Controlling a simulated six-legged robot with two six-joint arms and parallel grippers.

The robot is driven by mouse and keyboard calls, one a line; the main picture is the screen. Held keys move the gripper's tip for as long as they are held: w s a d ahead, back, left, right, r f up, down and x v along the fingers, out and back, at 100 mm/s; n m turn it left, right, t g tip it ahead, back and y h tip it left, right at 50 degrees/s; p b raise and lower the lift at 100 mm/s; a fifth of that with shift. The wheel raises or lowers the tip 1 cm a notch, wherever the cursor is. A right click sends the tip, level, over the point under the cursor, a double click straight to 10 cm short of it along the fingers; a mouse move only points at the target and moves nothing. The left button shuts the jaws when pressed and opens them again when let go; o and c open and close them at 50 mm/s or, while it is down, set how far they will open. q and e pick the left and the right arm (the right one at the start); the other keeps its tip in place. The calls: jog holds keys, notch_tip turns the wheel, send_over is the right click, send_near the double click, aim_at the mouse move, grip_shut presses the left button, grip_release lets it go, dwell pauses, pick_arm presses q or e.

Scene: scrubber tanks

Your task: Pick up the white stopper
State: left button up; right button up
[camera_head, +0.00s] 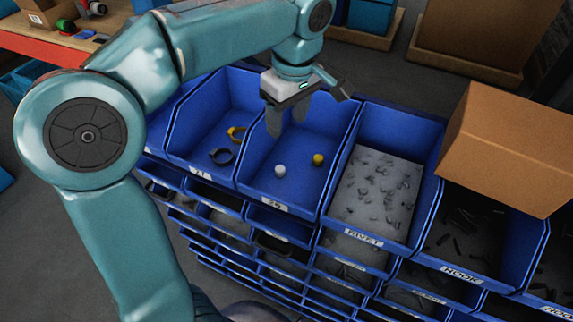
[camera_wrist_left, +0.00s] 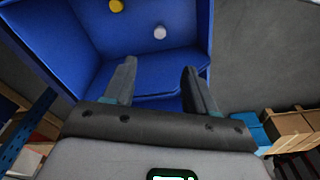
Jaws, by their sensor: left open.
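The white stopper (camera_head: 280,170) is a small round white piece on the floor of a blue bin (camera_head: 310,196). It also shows in the left wrist view (camera_wrist_left: 160,32), near the top. A yellow stopper (camera_head: 318,159) lies to its right in the same bin. My left gripper (camera_head: 286,122) is over the back part of this bin, behind the white stopper in the head view and apart from it. In the left wrist view its two fingers (camera_wrist_left: 158,80) are spread with nothing between them. My right gripper is not in view.
The bin to the left holds a yellow ring (camera_head: 237,133) and a dark ring (camera_head: 221,156). The bin to the right holds many small grey pieces (camera_head: 375,190). A cardboard box (camera_head: 510,145) sits over the bins at far right. Bin walls rise around the stoppers.

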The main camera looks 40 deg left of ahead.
pick_arm(q)
jog(key=b, duration=0.1)
send_over(280, 169)
jog(key=d, duration=0.1)
jog(key=f, duration=1)
jog(key=shift+s+d+f, duration=0.1)
jog(key=shift+s+f, duration=0.1)
jog(key=shift+f, duration=0.1)
jog(key=shift+w+a+f, duration=0.1)
jog(key=shift+a+f, duration=0.1)
jog(key=shift+f, duration=0.7)
jog(key=shift+w+a+f, duration=0.1)
jog(key=shift+a+f, duration=0.1)
jog(key=shift+f, duration=0.7)
jog(key=shift+w+a+f, duration=0.1)
jog(key=shift+a+f, duration=0.1)
jog(key=shift+f, duration=0.7)
jog(key=shift+s, duration=0.1)
grip_shut()
